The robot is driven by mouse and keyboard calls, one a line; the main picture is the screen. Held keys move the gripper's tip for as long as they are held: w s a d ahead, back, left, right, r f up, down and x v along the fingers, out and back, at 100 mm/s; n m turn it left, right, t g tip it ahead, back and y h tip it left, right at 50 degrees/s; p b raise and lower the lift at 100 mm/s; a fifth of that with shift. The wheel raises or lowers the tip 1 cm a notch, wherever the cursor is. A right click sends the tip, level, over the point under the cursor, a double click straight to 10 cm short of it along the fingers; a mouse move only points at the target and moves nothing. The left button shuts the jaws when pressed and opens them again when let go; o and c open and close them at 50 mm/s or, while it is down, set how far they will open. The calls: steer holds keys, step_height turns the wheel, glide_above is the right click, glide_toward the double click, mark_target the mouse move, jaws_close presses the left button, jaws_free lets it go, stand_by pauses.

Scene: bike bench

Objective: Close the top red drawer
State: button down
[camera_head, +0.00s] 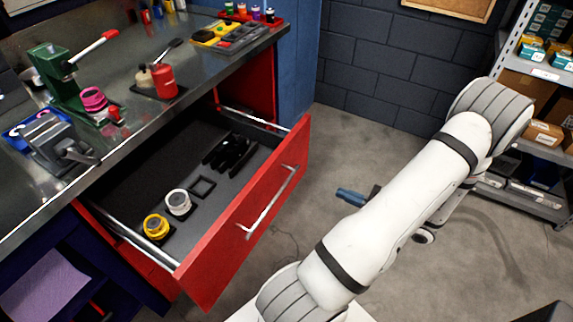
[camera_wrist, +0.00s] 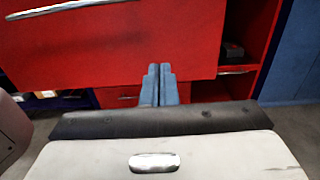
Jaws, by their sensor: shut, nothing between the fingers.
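The top red drawer (camera_head: 250,213) is pulled far out from under the workbench, and its inside shows. A silver bar handle (camera_head: 270,203) runs along its front. My gripper (camera_head: 342,193) is to the right of the drawer front in the head view, apart from the handle, above the floor. In the wrist view the blue fingers (camera_wrist: 158,70) are together and empty, pointing towards the lower part of the red drawer front (camera_wrist: 150,38). The handle (camera_wrist: 55,8) shows there at the upper left. The exact gap between fingertips and front cannot be told.
The drawer holds a yellow roll (camera_head: 156,226), a white roll (camera_head: 178,202) and black items (camera_head: 229,152). Tools stand on the metal bench top (camera_head: 130,150). A stocked shelf (camera_head: 540,75) is at the right. Grey floor (camera_head: 340,140) is clear before the drawer.

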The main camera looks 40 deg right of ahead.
steer(key=x, duration=1.4)
steer(key=shift+w, duration=0.2)
steer(key=shift+d, duration=0.1)
